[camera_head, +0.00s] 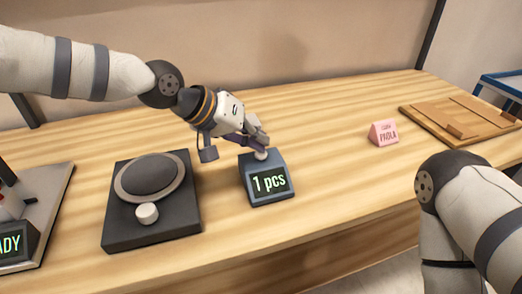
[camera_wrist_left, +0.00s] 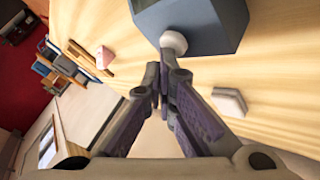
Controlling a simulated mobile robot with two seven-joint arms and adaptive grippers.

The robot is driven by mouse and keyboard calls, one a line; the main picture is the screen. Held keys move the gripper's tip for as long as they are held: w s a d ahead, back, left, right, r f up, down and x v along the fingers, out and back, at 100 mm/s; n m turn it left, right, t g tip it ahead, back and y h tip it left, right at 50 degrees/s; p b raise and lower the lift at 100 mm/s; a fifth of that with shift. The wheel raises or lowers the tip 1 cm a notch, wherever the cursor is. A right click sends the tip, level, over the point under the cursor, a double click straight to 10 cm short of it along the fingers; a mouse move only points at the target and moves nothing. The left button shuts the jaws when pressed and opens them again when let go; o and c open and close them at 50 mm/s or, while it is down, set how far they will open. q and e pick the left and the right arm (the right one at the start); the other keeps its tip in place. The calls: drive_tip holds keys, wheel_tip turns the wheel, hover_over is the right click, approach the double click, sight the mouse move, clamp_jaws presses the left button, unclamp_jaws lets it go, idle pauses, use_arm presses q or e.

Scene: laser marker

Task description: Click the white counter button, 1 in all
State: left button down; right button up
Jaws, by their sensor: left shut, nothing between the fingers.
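The counter (camera_head: 266,183) is a dark blue-grey box on the wooden table, and its display reads "1 pcs". Its white button (camera_head: 262,155) sits on top and also shows in the left wrist view (camera_wrist_left: 173,42). My left gripper (camera_head: 256,143) is shut and empty, with its fingertips right at the button. In the left wrist view the closed fingertips (camera_wrist_left: 165,60) are just below the button, touching it or very close; I cannot tell which. My right arm shows at the right edge of the head view, but its gripper is out of view.
A black device with a round plate (camera_head: 150,177) and a white knob (camera_head: 147,213) stands left of the counter. A grey machine (camera_head: 40,200) is at far left. A pink name sign (camera_head: 383,133) and a wooden tray (camera_head: 460,136) are to the right. The table between counter and sign is clear.

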use_arm(q)
drive_tip(key=shift+f, duration=0.15)
drive_tip(key=shift+r+p, duration=0.3)
drive_tip(key=shift+r, duration=0.65)
use_arm(e)
drive_tip(key=shift+w+r, duration=0.3)
drive_tip(key=shift+r, duration=0.05)
use_arm(q)
wheel_tip(320, 180, up, 5)
drive_tip(key=shift+r+p, duration=0.1)
drive_tip(key=shift+p, duration=0.45)
use_arm(e)
drive_tip(key=shift+w+r+t, duration=0.4)
drive_tip(key=shift+w+r, duration=0.3)
drive_tip(key=shift+w, duration=0.05)
